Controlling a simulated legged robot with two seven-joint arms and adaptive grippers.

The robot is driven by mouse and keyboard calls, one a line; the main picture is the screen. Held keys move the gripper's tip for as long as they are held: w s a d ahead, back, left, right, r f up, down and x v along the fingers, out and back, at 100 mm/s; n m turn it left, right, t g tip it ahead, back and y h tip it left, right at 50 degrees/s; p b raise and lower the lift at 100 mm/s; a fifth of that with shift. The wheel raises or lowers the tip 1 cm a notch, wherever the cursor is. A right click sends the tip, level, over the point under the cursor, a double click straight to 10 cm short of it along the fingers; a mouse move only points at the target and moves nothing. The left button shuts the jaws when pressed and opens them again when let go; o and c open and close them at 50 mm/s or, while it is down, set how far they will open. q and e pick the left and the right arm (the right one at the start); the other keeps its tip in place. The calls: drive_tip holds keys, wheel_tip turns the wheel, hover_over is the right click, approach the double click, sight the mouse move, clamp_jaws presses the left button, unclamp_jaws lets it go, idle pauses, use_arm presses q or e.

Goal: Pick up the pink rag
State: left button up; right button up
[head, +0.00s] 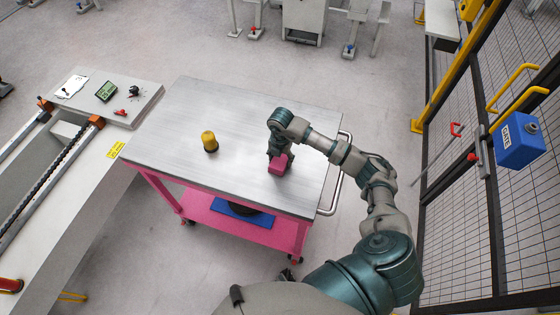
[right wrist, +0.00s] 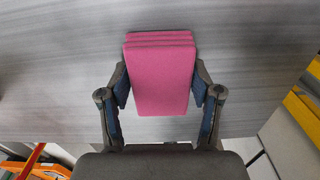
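The pink rag (head: 279,165) is a folded block at the right part of the grey cart top. My right gripper (head: 275,154) points down over it in the head view. In the right wrist view the rag (right wrist: 160,75) lies between the two fingers (right wrist: 160,88), with a pad against each side, so the gripper looks shut on it. Its folded layers show at the top edge. I cannot tell whether the rag rests on the cart or is slightly above it. My left gripper is not in view.
A yellow-topped object (head: 209,141) stands on the pink-framed cart (head: 180,120), left of the rag. A side table (head: 145,98) with small devices adjoins at left. A cart handle (head: 338,180) and a mesh fence with a blue gate box (head: 520,141) are at right.

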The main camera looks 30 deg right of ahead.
sight(279, 160)
drive_tip(key=c, duration=0.3)
drive_tip(key=shift+a, duration=0.2)
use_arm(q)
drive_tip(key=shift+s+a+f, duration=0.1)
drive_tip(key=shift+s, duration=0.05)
use_arm(e)
drive_tip(key=shift+a+r, duration=0.1)
drive_tip(key=shift+a, duration=0.05)
